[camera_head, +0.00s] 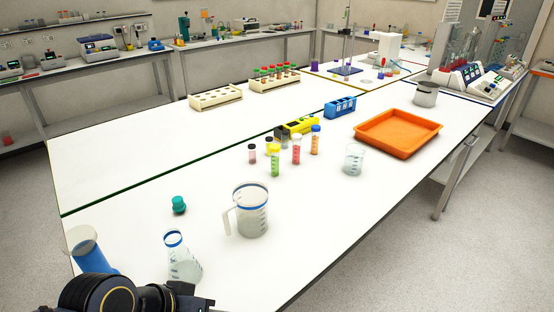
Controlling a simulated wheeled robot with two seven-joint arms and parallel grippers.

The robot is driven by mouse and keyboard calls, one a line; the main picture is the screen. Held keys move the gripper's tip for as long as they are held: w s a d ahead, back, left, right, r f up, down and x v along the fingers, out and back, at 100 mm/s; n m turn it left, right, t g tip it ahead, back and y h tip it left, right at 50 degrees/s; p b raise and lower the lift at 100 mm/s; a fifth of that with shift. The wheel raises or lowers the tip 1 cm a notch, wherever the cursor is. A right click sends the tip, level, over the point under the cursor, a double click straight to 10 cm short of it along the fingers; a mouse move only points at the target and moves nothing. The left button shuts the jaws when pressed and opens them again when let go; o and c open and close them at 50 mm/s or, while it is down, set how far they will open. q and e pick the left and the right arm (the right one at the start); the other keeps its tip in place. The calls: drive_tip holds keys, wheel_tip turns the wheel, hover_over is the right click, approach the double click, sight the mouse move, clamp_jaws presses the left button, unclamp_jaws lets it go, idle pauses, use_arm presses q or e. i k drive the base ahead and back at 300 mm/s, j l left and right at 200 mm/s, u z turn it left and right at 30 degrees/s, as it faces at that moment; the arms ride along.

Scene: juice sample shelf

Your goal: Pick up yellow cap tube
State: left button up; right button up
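The yellow cap tube (275,161) stands upright on the white bench, with a yellow cap and greenish contents. A red-capped tube (297,150) stands just to its right, and a blue-capped tube (316,140) with orange contents stands further right. A small dark-capped vial (252,154) stands to its left. Dark links of my arm show at the bottom left edge, well away from the tubes. No gripper fingertips can be made out, and my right gripper is not in view.
A handled jug (252,215), a conical flask (183,260) and a green stopper (179,204) stand nearer me. A beaker (353,160) and an orange tray (398,133) lie right. The bench's left middle is clear.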

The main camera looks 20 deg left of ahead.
sight(275, 149)
drive_tip(key=k+j+u, duration=0.15)
drive_tip(key=k+u, duration=0.15)
drive_tip(key=k, duration=0.35)
drive_tip(key=i+u, duration=0.1)
drive_tip(key=u, duration=0.3)
drive_tip(key=i+l+u, duration=0.1)
drive_tip(key=u, duration=0.3)
drive_tip(key=l+u, duration=0.2)
drive_tip(key=u, duration=0.2)
drive_tip(key=i+l+u, duration=0.15)
drive_tip(key=u, duration=0.25)
drive_tip(key=i+l, duration=0.1)
drive_tip(key=l, duration=0.3)
drive_tip(key=i+l, duration=0.1)
drive_tip(key=l, duration=0.3)
drive_tip(key=i+l, duration=0.15)
drive_tip(key=l, duration=0.2)
drive_tip(key=i+l, duration=0.1)
drive_tip(key=l, duration=0.3)
drive_tip(key=i+l, duration=0.1)
drive_tip(key=l, duration=0.3)
